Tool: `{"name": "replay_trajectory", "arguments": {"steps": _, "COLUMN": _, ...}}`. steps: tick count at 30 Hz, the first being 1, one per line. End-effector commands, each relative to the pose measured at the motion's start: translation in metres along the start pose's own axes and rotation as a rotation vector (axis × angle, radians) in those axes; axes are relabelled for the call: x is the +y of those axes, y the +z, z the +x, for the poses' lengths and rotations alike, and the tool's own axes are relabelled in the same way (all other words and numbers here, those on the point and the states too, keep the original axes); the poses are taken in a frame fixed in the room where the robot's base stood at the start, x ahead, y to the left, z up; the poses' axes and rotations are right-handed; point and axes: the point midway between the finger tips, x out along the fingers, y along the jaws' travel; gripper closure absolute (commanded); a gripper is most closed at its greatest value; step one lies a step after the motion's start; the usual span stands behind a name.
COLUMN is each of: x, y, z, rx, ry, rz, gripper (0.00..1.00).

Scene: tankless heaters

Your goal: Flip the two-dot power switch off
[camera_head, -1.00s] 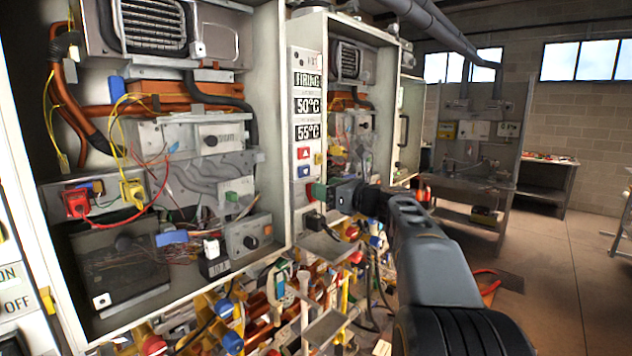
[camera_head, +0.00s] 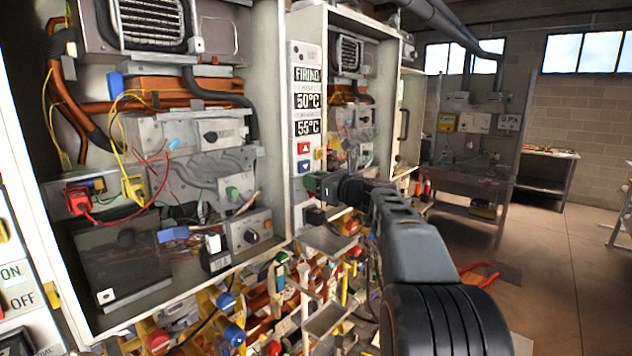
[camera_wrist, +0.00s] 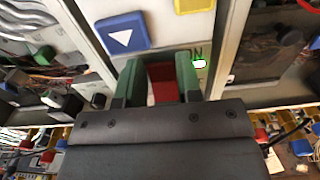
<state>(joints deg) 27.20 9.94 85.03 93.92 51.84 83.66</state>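My gripper (camera_wrist: 162,78) reaches to the narrow control strip between two open heater cabinets. Its two green fingertips stand apart. A red switch (camera_wrist: 163,88) shows in the gap between them in the wrist view. Whether the fingers touch its sides I cannot tell. In the head view my gripper (camera_head: 322,186) is just below the blue down-arrow button (camera_head: 304,167) and hides the switch. I see no dot markings.
The blue arrow button (camera_wrist: 122,33) and a yellow button (camera_wrist: 193,4) lie above the fingers in the wrist view. Another ON/OFF panel (camera_head: 17,290) is at the far left. Pipes and valves crowd below.

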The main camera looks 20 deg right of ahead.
Motion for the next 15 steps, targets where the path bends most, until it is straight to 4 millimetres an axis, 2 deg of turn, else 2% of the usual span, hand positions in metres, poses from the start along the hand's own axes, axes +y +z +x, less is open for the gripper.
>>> {"name": "replay_trajectory", "arguments": {"steps": 1, "x": 0.0001, "y": 0.0, "z": -0.0001, "rx": 0.0, "ry": 0.0, "rz": 0.0, "gripper": 0.72}}
{"name": "replay_trajectory", "arguments": {"steps": 7, "x": 0.0001, "y": 0.0, "z": -0.0001, "rx": 0.0, "ry": 0.0, "rz": 0.0, "gripper": 0.91}}
{"name": "replay_trajectory", "arguments": {"steps": 15, "x": 0.0001, "y": -0.0077, "z": -0.0011, "rx": -0.043, "ry": 0.001, "rz": 0.001, "gripper": 0.92}}
